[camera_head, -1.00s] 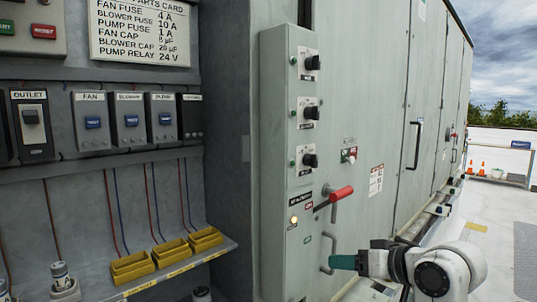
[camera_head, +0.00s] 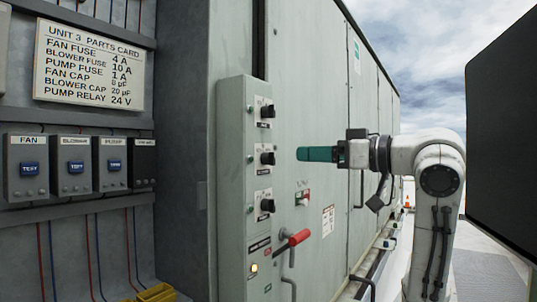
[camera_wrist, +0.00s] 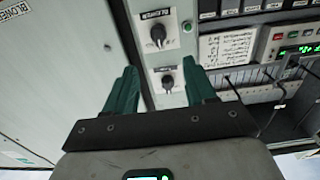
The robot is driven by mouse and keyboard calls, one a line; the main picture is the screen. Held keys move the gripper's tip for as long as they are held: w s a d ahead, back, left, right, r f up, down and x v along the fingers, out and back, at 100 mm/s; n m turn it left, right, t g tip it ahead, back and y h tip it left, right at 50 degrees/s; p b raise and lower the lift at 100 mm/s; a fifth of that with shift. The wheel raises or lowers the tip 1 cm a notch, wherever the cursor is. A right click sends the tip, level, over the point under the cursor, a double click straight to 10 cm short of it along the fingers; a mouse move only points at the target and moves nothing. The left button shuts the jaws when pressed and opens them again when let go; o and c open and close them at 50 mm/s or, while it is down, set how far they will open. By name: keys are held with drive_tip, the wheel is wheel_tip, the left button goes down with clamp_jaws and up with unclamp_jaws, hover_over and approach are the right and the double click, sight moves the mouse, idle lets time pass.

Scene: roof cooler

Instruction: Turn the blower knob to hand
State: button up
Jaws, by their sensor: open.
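Three black knobs on white plates run down the grey control panel (camera_head: 231,190) in the head view; their labels are too small to read. The middle one, by its place seemingly the blower knob (camera_head: 267,158), has its twin in the wrist view as a black knob (camera_wrist: 157,35) under a tilted label that seems to read BLOWER. A second knob (camera_wrist: 168,80) shows between the finger tips there. My gripper (camera_head: 303,154) has green fingers, which stand apart and empty in the wrist view (camera_wrist: 160,72). It is level with the middle knob, to its right, not visibly touching it.
A red lever (camera_head: 298,238) sticks out below the knobs, and a small red-and-green switch (camera_head: 302,197) sits beside them. The parts card (camera_head: 90,65) and test boxes (camera_head: 75,165) are at the left. A dark panel (camera_head: 505,140) fills the right edge.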

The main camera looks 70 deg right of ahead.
sight(275, 154)
drive_tip(key=p+x, duration=0.2)
drive_tip(key=x, duration=0.7)
drive_tip(key=shift+w, duration=0.3)
drive_tip(key=shift+c, duration=0.4)
clamp_jaws()
